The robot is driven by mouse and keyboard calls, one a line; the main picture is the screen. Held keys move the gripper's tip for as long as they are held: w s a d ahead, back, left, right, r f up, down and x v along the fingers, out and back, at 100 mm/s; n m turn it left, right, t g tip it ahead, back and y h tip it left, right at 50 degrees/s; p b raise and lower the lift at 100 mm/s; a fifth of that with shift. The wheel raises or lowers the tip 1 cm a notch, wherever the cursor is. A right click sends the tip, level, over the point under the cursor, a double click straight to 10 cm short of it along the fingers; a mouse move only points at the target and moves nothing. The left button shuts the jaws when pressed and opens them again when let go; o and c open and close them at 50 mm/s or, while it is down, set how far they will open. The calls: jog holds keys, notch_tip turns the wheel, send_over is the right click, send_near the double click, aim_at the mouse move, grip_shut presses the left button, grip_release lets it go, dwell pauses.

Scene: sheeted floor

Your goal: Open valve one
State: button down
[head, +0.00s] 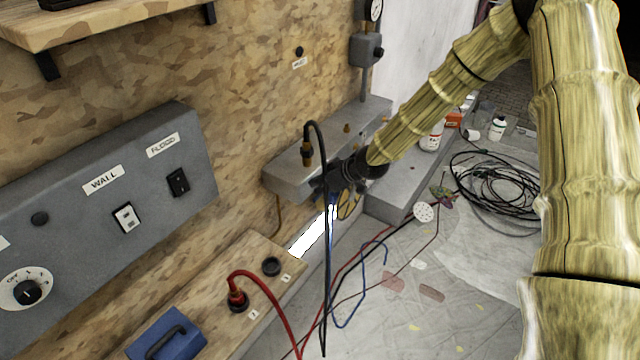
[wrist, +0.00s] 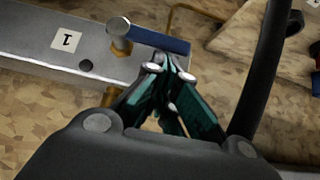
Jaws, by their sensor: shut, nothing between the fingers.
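Valve one shows in the wrist view as a metal stem (wrist: 120,36) with a blue lever (wrist: 172,44), on a grey block beside a label marked 1 (wrist: 67,40). The lever points right, roughly along the block. My gripper (wrist: 170,72) is shut and empty, its fingertips right by the lever's free end; I cannot tell whether they touch it. In the head view my gripper (head: 328,188) is at the near right end of the grey block (head: 285,178). It and the wrist hide most of the valve there.
A black hose (head: 325,240) hangs from a brass fitting close to my gripper, and also passes at right in the wrist view (wrist: 265,75). A wooden ledge (head: 265,255) with a red cable is below. Cables cross the floor. A grey control panel (head: 100,200) is at left.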

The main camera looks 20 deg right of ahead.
jog(key=shift+s+f+b, duration=0.1)
jog(key=shift+f+b, duration=0.2)
jog(key=shift+b, duration=0.25)
jog(key=shift+a+r, duration=0.15)
jog(key=shift+a, duration=0.1)
jog(key=shift+b, duration=0.35)
